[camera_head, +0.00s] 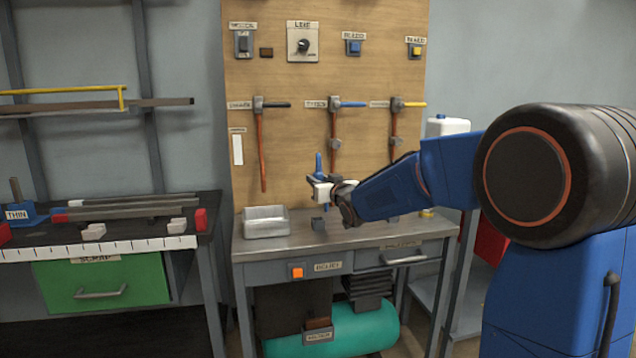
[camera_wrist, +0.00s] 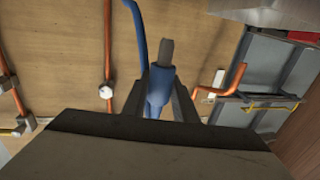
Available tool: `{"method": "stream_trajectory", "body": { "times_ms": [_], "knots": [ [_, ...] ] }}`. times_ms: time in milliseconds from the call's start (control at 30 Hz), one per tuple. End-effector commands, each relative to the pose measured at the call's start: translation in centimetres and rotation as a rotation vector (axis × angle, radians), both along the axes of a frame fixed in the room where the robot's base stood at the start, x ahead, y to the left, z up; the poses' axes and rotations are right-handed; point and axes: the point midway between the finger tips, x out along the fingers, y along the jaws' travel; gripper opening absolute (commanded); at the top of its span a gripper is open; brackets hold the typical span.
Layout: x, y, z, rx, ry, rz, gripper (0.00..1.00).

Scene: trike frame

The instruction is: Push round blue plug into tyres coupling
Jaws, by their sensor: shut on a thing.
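My gripper (camera_head: 322,188) is shut on a blue plug (camera_head: 319,165), held upright above the workbench in front of the pegboard. In the wrist view the plug (camera_wrist: 160,88) sits between the two fingers, its grey tip pointing away from my gripper. The middle pipe on the board has a blue-handled valve (camera_head: 350,104); its label looks like TYRES but is blurred. A grey fitting (camera_head: 335,143) on that pipe, perhaps the coupling, is up and right of the plug and apart from it.
Similar valves, one black-handled (camera_head: 277,104) and one yellow-handled (camera_head: 414,104), flank the middle pipe. A metal tray (camera_head: 266,221) and a small grey block (camera_head: 318,223) are on the workbench (camera_head: 345,236). A blue hose (camera_wrist: 137,35) runs beside the plug in the wrist view.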

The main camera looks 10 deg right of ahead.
Motion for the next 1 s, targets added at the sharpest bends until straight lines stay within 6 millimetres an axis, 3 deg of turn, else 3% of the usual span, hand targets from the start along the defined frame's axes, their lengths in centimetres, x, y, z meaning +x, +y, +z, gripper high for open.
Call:
{"method": "stream_trajectory", "body": {
  "times_ms": [1000],
  "knots": [
    [0.0,0.0,3.3,-0.001,-0.001,0.001,0.02]
  ]
}}
